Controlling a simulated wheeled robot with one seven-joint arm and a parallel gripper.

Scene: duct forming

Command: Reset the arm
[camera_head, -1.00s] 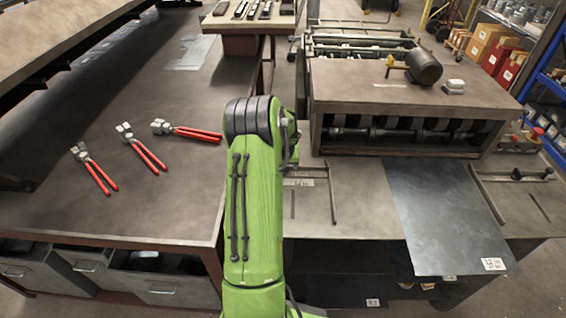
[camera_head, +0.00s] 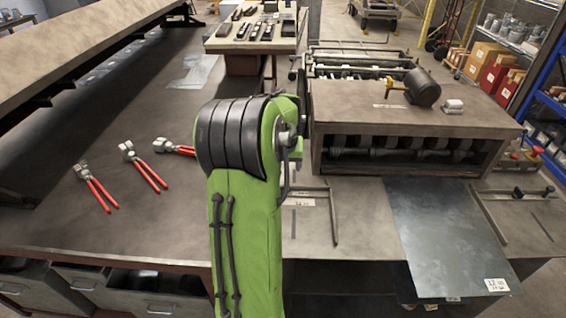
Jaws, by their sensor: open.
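My green arm (camera_head: 245,230) with its black ribbed joint (camera_head: 232,137) rises in the lower middle of the head view. It stands in front of the bench and the forming machine. My gripper is not in view; no fingers show past the arm. Nothing is seen held by the arm.
Three red-handled pliers lie on the left bench (camera_head: 60,225): left (camera_head: 98,188), middle (camera_head: 142,167) and right, partly covered by my arm (camera_head: 178,148). The forming machine (camera_head: 420,115) stands right of the arm, with a metal sheet (camera_head: 445,235) before it. A tool table (camera_head: 250,45) is behind.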

